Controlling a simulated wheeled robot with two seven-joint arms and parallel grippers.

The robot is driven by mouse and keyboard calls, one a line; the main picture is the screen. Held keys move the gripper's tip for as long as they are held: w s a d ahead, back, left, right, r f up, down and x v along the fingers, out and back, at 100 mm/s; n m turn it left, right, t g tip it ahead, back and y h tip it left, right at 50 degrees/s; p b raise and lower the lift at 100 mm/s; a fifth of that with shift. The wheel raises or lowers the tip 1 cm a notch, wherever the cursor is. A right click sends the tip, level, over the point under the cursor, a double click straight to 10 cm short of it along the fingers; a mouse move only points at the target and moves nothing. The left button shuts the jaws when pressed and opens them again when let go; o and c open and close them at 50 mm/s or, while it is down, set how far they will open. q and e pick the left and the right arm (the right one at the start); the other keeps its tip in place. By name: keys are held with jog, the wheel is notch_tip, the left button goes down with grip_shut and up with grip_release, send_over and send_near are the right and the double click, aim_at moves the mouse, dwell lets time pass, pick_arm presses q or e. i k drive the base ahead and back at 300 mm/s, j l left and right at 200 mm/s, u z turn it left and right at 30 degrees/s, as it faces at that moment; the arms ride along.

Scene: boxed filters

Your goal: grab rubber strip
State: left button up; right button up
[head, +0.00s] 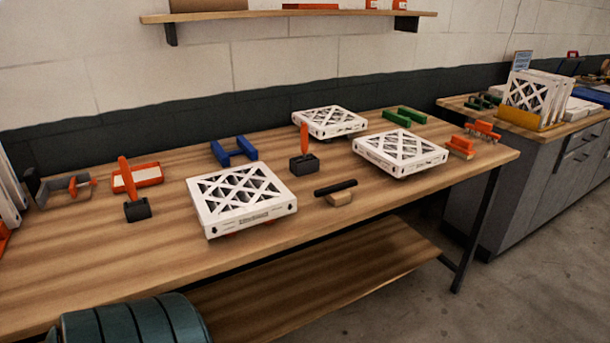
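A short black strip (335,188) lies across a small light wooden block (340,198) near the front edge of the wooden workbench (390,214). It looks like the rubber strip, though its material cannot be told for certain. It is to the right of the nearest white boxed filter (242,198), with a gap between them. Neither of my grippers is in the head view.
Two more white filters (330,122) (400,152) sit farther back and right. Orange-handled tools stand in dark blocks (137,210) (303,164). Blue (234,152), green (404,117) and orange (461,147) holders are spread around. A teal ribbed object (130,322) is at the bottom left.

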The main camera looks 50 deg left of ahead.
aim_at(319, 193)
jog(key=u, duration=1.45)
jog(key=i+l+u, duration=0.25)
jog(key=l, duration=0.4)
jog(key=i+l+u, duration=0.1)
jog(key=i+l, duration=0.2)
jog(key=i+l+u, duration=0.15)
jog(key=l, duration=0.3)
jog(key=i+l+u, duration=0.1)
jog(key=l, duration=0.3)
jog(key=i+l+u, duration=0.1)
jog(key=l, duration=0.25)
jog(key=i, duration=0.05)
